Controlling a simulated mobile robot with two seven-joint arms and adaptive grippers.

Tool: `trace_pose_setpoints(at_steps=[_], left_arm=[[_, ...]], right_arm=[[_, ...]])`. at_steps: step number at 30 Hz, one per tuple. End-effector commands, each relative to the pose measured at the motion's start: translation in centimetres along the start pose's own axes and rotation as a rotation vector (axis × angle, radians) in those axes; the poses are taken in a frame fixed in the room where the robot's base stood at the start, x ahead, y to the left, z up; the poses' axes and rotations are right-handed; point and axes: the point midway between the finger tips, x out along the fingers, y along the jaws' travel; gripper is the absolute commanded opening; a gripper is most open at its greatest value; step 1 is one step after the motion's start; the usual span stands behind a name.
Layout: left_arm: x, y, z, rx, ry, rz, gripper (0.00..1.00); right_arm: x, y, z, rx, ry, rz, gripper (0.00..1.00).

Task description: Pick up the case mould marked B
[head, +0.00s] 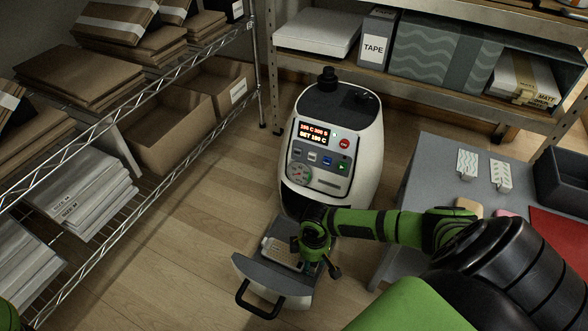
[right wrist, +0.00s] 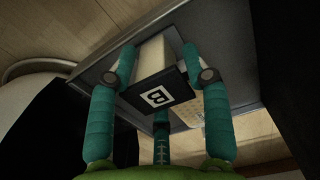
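The case mould marked B (right wrist: 157,97) has a pale body and a dark end plate with a white B label. In the right wrist view it lies between the fingers of my right gripper (right wrist: 160,60). Two fingertips press against its sides and the third finger is below the label. In the head view my right gripper (head: 312,250) is low over the pulled-out drawer (head: 276,279) of the white press (head: 364,140) and hides the mould. I cannot tell whether the mould is lifted clear. My left gripper is not in view.
A grey table (head: 425,165) with tags, a red mat (head: 560,240) and a dark bin (head: 563,182) stands at right. Wire shelves (head: 150,155) are at left. Floor left of the press is clear.

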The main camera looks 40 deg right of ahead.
Motion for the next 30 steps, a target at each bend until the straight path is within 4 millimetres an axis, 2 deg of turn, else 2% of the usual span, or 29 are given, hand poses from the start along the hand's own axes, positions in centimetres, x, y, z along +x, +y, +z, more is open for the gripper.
trace_pose_setpoints(at_steps=[1, 2, 3, 13, 17, 20, 30], left_arm=[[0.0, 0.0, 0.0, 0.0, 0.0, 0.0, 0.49], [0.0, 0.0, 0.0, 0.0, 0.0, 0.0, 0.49], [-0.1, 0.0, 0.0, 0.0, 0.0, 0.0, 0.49], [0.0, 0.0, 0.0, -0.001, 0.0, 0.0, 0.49], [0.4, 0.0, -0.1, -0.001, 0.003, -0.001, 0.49], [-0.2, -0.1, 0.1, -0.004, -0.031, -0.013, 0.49], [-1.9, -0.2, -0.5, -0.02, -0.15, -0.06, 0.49]], right_arm=[[0.2, -0.1, 0.3, 0.0, -0.008, -0.003, 0.16], [0.2, -0.1, 0.3, 0.0, -0.008, -0.003, 0.04], [0.2, -0.2, 0.3, -0.001, -0.009, -0.003, 0.0], [0.2, -0.3, 0.3, 0.0, -0.008, -0.006, 0.0], [-0.4, -0.3, 0.4, -0.001, -0.009, -0.006, 0.0], [-1.4, -0.2, 0.3, -0.001, -0.007, -0.005, 0.0], [-7.3, -0.1, 0.1, -0.001, -0.004, -0.002, 0.0]])
